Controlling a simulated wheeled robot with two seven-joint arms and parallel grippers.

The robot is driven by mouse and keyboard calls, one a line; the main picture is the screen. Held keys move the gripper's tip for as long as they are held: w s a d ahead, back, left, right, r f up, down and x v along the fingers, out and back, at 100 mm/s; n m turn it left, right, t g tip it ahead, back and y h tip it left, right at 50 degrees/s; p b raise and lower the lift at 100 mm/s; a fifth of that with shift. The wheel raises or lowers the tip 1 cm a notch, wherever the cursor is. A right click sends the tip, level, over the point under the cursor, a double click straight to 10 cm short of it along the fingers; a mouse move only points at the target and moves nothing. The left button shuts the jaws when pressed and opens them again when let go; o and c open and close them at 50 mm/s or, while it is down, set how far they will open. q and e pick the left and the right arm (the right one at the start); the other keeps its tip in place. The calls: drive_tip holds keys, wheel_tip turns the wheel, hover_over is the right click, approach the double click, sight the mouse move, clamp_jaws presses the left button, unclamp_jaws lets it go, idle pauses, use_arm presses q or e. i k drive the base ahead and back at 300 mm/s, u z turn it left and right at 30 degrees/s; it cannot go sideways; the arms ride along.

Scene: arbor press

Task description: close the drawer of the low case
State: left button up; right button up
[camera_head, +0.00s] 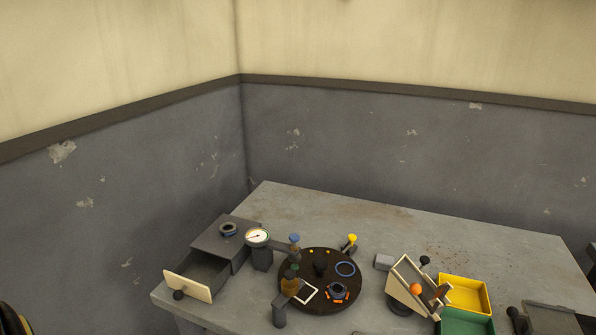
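The low case (226,237) is a grey box at the back left of the table. Its drawer (204,275) is pulled out toward the front left, and its inside looks empty. The drawer has a cream front panel (187,286) with a dark round knob (179,295). A dark ring-shaped part lies on top of the case (229,229). I cannot make out either of my grippers in this view.
A gauge (257,238) on a dark block stands just right of the drawer. A dark round turntable (320,283) carries several small parts. A tilted wooden holder (410,285), a yellow tray (464,293) and a green tray (466,322) stand at right. The back of the table is clear.

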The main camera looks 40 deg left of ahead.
sight(200, 274)
drive_tip(key=u, duration=1.85)
